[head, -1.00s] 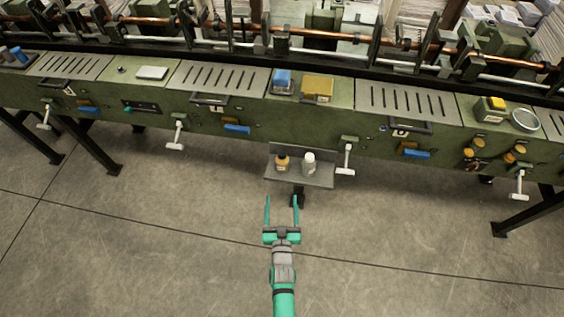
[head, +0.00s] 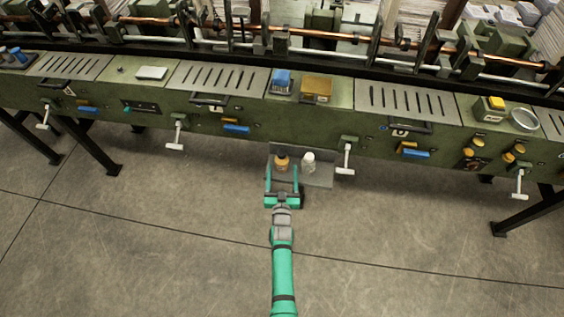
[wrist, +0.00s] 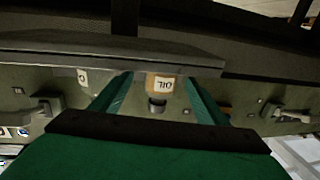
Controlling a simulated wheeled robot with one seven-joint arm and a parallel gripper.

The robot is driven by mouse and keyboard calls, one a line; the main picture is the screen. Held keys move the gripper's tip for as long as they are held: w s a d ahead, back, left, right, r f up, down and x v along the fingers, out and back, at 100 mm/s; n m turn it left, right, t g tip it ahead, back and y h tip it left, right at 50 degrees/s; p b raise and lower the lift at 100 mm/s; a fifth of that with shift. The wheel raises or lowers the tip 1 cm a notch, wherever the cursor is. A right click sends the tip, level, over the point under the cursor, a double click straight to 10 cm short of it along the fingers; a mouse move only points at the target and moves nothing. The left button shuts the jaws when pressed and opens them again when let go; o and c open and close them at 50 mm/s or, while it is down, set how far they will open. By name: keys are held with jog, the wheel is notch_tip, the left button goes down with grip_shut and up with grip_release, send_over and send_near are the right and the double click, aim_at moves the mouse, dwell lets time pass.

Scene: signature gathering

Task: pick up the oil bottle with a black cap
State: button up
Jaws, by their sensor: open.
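The oil bottle (head: 281,164) is amber with a dark cap and stands upright on the left part of a small grey shelf (head: 320,179). My gripper (head: 282,171) is open at the shelf's front edge, with one finger toward each side of this bottle. In the wrist view, which looks upside down, the bottle's "OIL" label (wrist: 164,84) shows between the two fingers (wrist: 157,92), with its cap toward my gripper's body. I see no clear contact, and I cannot tell how deep the bottle sits between the fingers.
A pale bottle (head: 308,163) with a white cap stands just right of the oil bottle, close to my right finger. The long green machine (head: 250,120) runs behind the shelf, with a white-ended handle (head: 346,158) to the right. The floor in front is clear.

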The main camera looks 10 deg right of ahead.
aim_at(282, 162)
jog(key=shift+w+d+r, duration=0.1)
jog(key=shift+w+d, duration=0.05)
jog(key=shift+w, duration=2.2)
jog(key=shift+c, duration=0.4)
jog(key=c, duration=1.1)
